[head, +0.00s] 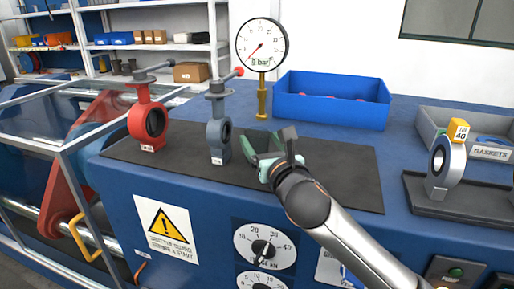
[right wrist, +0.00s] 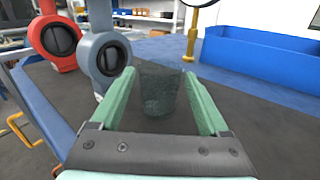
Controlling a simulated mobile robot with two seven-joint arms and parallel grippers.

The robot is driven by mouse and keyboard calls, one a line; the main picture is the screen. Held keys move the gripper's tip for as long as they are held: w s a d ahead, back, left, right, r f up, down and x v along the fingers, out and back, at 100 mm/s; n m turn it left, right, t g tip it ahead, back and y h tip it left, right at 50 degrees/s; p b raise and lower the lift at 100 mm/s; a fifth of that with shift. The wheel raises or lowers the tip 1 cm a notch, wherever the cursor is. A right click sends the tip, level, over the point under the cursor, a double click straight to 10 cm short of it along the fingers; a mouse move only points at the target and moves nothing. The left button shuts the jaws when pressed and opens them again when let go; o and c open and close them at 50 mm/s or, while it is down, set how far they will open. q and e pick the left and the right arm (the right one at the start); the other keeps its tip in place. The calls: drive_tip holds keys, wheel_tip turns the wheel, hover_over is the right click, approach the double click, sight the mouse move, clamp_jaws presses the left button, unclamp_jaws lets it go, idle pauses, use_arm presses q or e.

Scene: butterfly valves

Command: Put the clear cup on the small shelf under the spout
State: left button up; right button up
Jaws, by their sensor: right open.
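The clear cup (right wrist: 158,97) is a see-through, dark-tinted tumbler standing upright on the black mat in the right wrist view. My right gripper (head: 259,147) is open low over the mat in the head view. In the right wrist view its two green fingers (right wrist: 159,78) lie on either side of the cup, with a visible gap on each side. In the head view the cup is hard to make out among the fingers. I cannot identify the spout or its small shelf in either view. My left gripper is not in view.
A red valve (head: 147,120) and a grey-blue valve (head: 218,130) stand left of my gripper. A pressure gauge (head: 262,45) on a brass stem and a blue bin (head: 330,100) stand behind. A grey valve (head: 440,170) stands at right. The mat's right part (head: 350,175) is clear.

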sight(254, 130)
drive_tip(key=shift+x, duration=2.95)
drive_tip(key=shift+c, duration=0.3)
drive_tip(key=c, duration=0.9)
drive_tip(key=shift+r, duration=0.1)
